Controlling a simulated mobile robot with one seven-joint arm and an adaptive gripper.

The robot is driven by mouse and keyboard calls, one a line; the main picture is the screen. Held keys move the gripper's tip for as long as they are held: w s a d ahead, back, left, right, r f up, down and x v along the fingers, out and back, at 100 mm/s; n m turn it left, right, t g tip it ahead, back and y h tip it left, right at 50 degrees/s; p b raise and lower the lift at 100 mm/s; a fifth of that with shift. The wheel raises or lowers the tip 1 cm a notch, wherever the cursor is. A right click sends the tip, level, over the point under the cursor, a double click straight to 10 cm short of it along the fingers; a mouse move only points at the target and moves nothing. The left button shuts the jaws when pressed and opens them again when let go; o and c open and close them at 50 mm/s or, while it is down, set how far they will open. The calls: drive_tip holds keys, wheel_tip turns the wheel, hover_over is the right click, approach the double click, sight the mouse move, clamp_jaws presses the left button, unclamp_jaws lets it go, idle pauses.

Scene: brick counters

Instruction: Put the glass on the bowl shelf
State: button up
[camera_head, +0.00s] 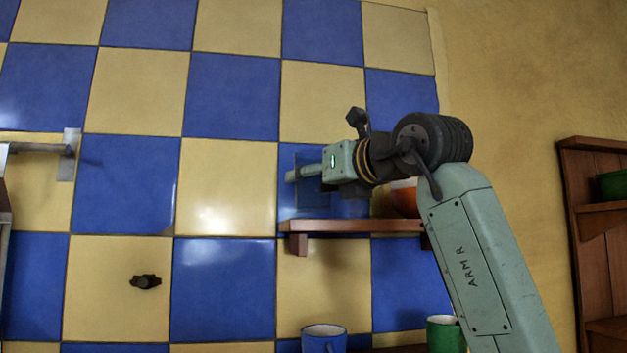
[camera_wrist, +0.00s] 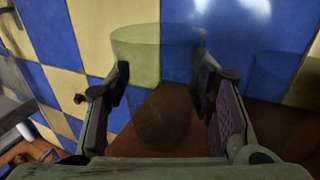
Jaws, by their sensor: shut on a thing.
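A clear, slightly tinted glass (camera_wrist: 150,58) stands upright between the two fingers of my gripper (camera_wrist: 162,88) in the wrist view, and the fingers are shut on it. In the head view my gripper (camera_head: 308,171) is just above the left part of a brown wooden wall shelf (camera_head: 345,226); the glass shows there only as a faint see-through shape. The shelf's reddish-brown top (camera_wrist: 150,137) shows beneath and through the glass. I cannot tell whether the glass touches it. An orange bowl (camera_head: 404,198) sits on the shelf's right, partly hidden by my arm.
A blue mug (camera_head: 323,340) and a green mug (camera_head: 444,335) stand below the shelf. A dark glass-like shape (camera_wrist: 275,85), perhaps a shadow, shows at right in the wrist view. The tiled wall is close behind. A wooden rack (camera_head: 590,240) stands at far right.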

drive_tip(key=shift+f, duration=0.45)
drive_tip(key=shift+f, duration=0.1)
drive_tip(key=shift+f, duration=0.15)
drive_tip(key=o, duration=1.3)
drive_tip(key=shift+r, duration=0.25)
drive_tip(key=shift+s+d+f, duration=0.1)
drive_tip(key=shift+s+d, duration=0.1)
drive_tip(key=shift+s, duration=0.1)
drive_tip(key=b+v, duration=0.4)
drive_tip(key=v, duration=0.7)
drive_tip(key=shift+s, duration=0.2)
drive_tip(key=shift+d, duration=0.1)
